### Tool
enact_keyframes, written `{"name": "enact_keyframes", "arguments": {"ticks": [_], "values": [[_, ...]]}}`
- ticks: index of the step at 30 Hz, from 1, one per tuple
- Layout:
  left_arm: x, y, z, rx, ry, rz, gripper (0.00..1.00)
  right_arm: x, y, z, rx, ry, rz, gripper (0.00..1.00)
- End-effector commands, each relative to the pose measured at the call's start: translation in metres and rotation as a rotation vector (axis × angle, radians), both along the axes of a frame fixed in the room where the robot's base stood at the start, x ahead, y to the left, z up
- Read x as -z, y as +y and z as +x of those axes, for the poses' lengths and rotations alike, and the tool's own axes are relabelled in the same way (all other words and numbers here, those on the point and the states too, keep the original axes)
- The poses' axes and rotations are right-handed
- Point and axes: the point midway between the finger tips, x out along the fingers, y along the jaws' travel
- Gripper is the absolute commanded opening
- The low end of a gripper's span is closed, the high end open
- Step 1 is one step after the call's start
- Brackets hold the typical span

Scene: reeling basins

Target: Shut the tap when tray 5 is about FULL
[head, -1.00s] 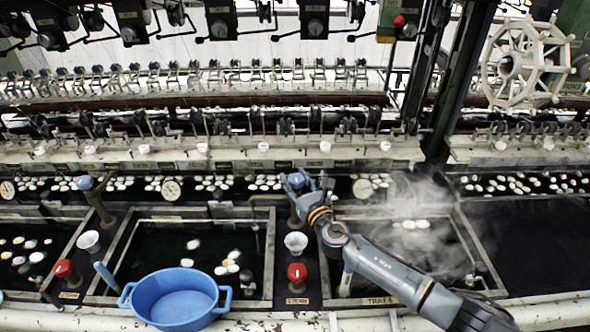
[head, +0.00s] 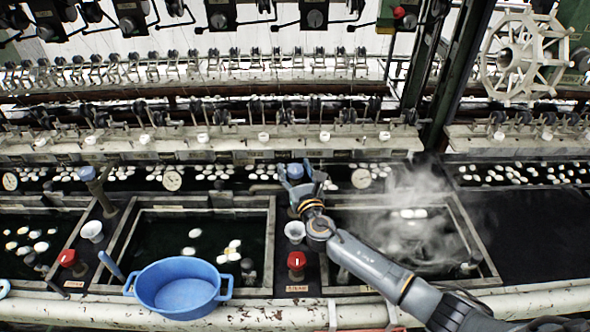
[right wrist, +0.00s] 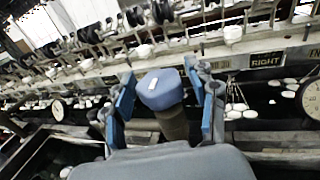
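A tap with a blue knob (head: 295,170) stands on the divider between the middle tray (head: 124,246) and the steaming tray (head: 466,232). Its spout (head: 266,188) points left over the middle tray. My right gripper (head: 297,180) is at this knob. In the right wrist view the blue knob (right wrist: 161,90) lies between the two blue-padded fingers (right wrist: 165,105), with gaps on both sides. The middle tray holds dark water and several pale cocoons (head: 232,249). I cannot read which tray is number 5. My left gripper is out of view.
A blue two-handled basin (head: 180,288) sits on the front ledge. Red steam knobs (head: 296,260) and white cups (head: 294,231) stand on the dividers. A second blue-knobbed tap (head: 87,173) is at left. Steam rises over the right tray; a large handwheel (head: 527,57) is above right.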

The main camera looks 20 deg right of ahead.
Motion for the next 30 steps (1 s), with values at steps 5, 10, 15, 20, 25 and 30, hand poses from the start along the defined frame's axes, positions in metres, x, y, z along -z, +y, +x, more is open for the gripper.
{"name": "enact_keyframes", "arguments": {"ticks": [5, 10, 15, 20, 25, 30], "values": [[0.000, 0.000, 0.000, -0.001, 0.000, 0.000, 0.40, 0.000, 0.000, 0.000, -0.001, 0.001, 0.000, 0.65], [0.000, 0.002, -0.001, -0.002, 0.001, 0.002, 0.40, 0.001, 0.000, -0.002, -0.001, 0.001, 0.000, 0.65], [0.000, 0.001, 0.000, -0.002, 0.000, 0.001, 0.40, 0.002, 0.001, -0.021, -0.003, 0.003, 0.000, 0.65], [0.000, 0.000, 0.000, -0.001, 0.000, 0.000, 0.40, 0.002, 0.002, -0.054, -0.003, 0.004, 0.000, 0.65], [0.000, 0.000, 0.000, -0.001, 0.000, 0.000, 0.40, 0.002, 0.003, -0.089, -0.002, 0.003, 0.000, 0.65], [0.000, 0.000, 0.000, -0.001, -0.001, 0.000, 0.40, 0.001, 0.004, -0.112, -0.001, 0.002, 0.000, 0.65]]}}
